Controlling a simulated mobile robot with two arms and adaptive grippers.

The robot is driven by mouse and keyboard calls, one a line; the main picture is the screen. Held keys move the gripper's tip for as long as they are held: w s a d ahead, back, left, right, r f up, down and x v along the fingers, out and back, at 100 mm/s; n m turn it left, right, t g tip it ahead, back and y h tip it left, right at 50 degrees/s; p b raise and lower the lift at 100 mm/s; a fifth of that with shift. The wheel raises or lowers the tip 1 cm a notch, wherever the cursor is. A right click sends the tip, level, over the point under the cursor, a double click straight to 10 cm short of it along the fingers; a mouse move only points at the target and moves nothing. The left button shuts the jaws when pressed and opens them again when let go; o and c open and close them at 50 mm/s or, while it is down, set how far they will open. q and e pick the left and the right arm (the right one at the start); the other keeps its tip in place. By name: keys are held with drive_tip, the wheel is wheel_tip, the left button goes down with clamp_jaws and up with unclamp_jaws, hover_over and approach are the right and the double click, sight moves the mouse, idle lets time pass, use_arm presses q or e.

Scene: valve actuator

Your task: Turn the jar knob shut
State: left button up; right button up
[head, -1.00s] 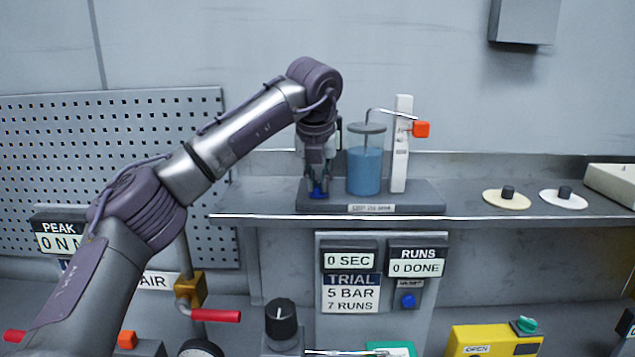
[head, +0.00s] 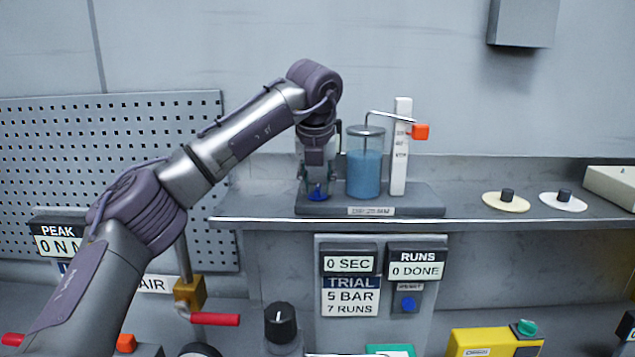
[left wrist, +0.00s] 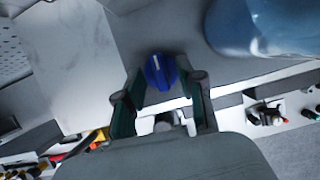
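The blue jar knob (head: 317,191) sits on the left end of the grey jar base (head: 425,202), beside the jar of blue liquid (head: 364,172). My left gripper (head: 318,184) points down over the knob. In the left wrist view the knob (left wrist: 161,72) lies between the fingertips, one on each side, with a pale line on its top. The fingers stand apart with slim gaps at the knob; firm contact does not show. The jar (left wrist: 262,28) shows close by at upper right there. My right gripper is in neither view.
A white upright post (head: 401,150) with an orange block (head: 420,131) stands right of the jar. Two small discs with dark knobs (head: 506,200) (head: 563,199) lie further right on the shelf. A panel below reads 0 SEC (head: 349,263). The shelf between base and discs is clear.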

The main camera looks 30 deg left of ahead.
use_arm(q)
drive_tip(key=v, duration=1.2)
drive_tip(key=shift+f, duration=0.1)
